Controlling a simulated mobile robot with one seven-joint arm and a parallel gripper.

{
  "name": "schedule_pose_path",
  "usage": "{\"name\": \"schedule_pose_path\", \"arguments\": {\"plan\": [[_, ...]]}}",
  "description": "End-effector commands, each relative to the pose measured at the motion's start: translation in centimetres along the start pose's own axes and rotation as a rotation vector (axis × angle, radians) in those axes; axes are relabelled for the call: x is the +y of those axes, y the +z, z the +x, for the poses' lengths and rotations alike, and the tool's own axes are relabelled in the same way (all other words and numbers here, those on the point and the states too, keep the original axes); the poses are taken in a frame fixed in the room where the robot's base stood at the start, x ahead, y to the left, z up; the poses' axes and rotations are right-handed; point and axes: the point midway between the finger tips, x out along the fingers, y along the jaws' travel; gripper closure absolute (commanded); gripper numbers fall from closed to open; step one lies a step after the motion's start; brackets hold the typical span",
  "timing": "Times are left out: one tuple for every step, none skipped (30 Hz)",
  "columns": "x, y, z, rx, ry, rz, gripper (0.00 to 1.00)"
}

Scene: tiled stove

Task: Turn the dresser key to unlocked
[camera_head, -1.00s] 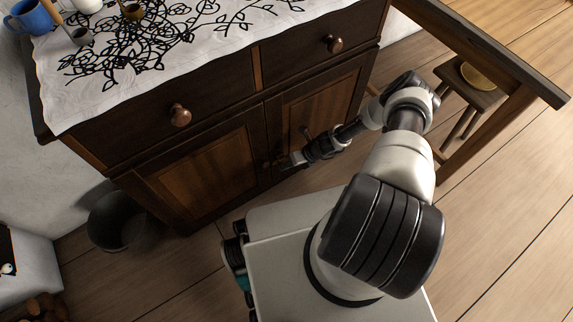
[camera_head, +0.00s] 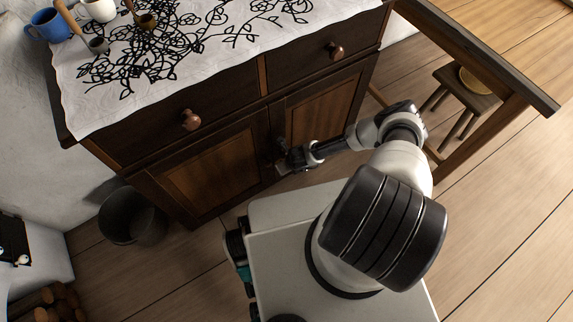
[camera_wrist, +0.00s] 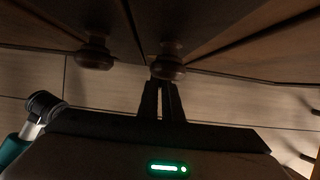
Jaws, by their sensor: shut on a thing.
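The dark wooden dresser (camera_head: 205,170) fills the left and middle of the head view, with two drawers above two panelled doors. My gripper (camera_head: 283,166) is at the front of the doors, near where they meet. In the wrist view my gripper's two dark fingers (camera_wrist: 162,88) are close together with a narrow gap. Their tips are right at a round wooden knob (camera_wrist: 168,66). A second knob (camera_wrist: 95,55) is to the left, apart from the fingers. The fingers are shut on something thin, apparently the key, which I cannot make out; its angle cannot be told.
A patterned cloth with a blue mug (camera_head: 49,26) and other small items covers the dresser top. A dark bucket (camera_head: 130,218) stands at its left. A wooden table (camera_head: 510,75) and a stool (camera_head: 468,88) are at the right. Floor is free at the lower right.

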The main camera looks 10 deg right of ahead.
Motion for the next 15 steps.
{"name": "schedule_pose_path", "arguments": {"plan": [[-0.07,0.07,0.0,-0.001,-0.003,-0.001,1.0],[-0.08,0.07,0.0,-0.001,-0.004,-0.001,1.0],[-0.08,0.07,0.01,-0.001,-0.004,-0.001,1.0],[-0.08,0.07,0.01,-0.001,-0.004,-0.001,1.0],[-0.09,0.07,0.01,-0.001,-0.004,-0.001,1.0],[-0.09,0.07,0.01,-0.001,-0.003,-0.001,1.0],[-0.09,0.07,0.01,-0.001,-0.003,-0.001,1.0],[-0.08,0.07,0.01,-0.001,-0.003,-0.001,1.0],[-0.09,0.07,0.02,-0.001,-0.003,-0.001,1.0],[-0.09,0.07,0.02,-0.001,-0.003,-0.001,0.93],[-0.08,0.06,0.02,-0.001,-0.003,0.0,0.88],[-0.08,0.06,0.02,-0.001,-0.003,0.0,0.81],[-0.07,0.06,0.02,-0.001,-0.003,0.0,0.77],[-0.07,0.05,0.02,-0.001,-0.002,0.0,0.77],[-0.06,0.04,0.02,-0.001,-0.002,0.0,0.77]]}}
